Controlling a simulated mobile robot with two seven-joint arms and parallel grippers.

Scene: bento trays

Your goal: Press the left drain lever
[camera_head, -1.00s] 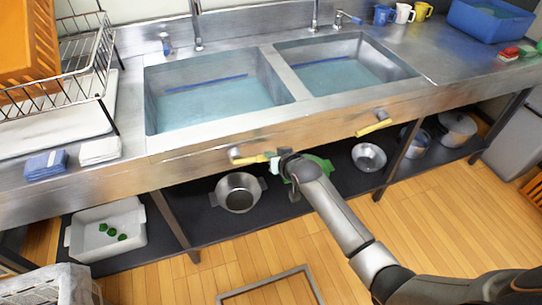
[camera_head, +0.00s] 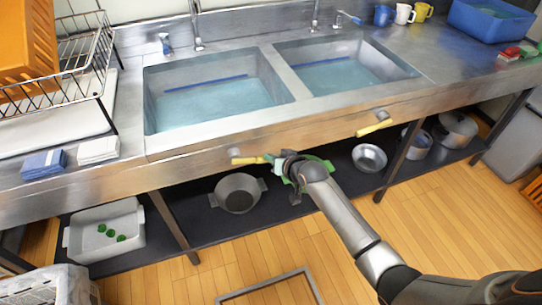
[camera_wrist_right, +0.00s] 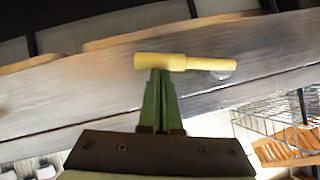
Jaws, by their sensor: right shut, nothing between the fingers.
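The left drain lever (camera_head: 248,161) is a yellow handle on the front face of the counter, below the left sink (camera_head: 215,95). It also shows in the right wrist view (camera_wrist_right: 190,63), lying nearly level across the picture. My right gripper (camera_head: 269,159) is at the lever's right end in the head view. In the wrist view its green fingers (camera_wrist_right: 159,74) are shut with nothing between them. Their tips meet the lever's edge in the picture; whether they touch it I cannot tell. My left gripper is not in view.
A second yellow lever (camera_head: 375,128) is on the counter front below the right sink (camera_head: 345,65). A metal pot (camera_head: 238,193) and a bowl (camera_head: 369,158) stand on the lower shelf. A dish rack (camera_head: 85,75) is at the left. The floor in front is partly clear.

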